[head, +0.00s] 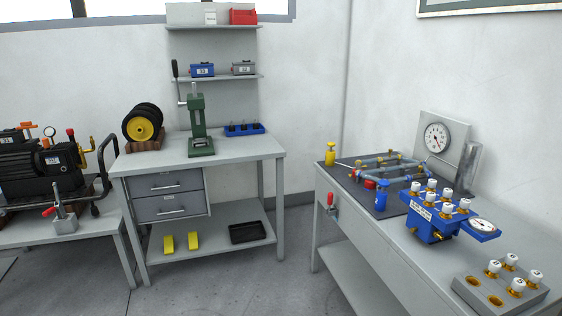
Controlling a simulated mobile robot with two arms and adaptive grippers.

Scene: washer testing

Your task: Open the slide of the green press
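The green press (198,125) stands upright on the grey workbench at the back, left of the picture's middle. Its black-knobbed lever (177,80) points up at its left side. A light metal rod rises from its top. Its green base (201,147) rests on the bench top. The slide is too small to make out, so I cannot tell its position. Neither of my grippers shows in the head view.
Black wheels with a yellow hub (139,127) stand left of the press. A blue tray (244,129) lies to its right. The press bench (247,147) has bare top in front. A side table (410,254) with a blue manifold (434,226) stands right. Open floor lies between them.

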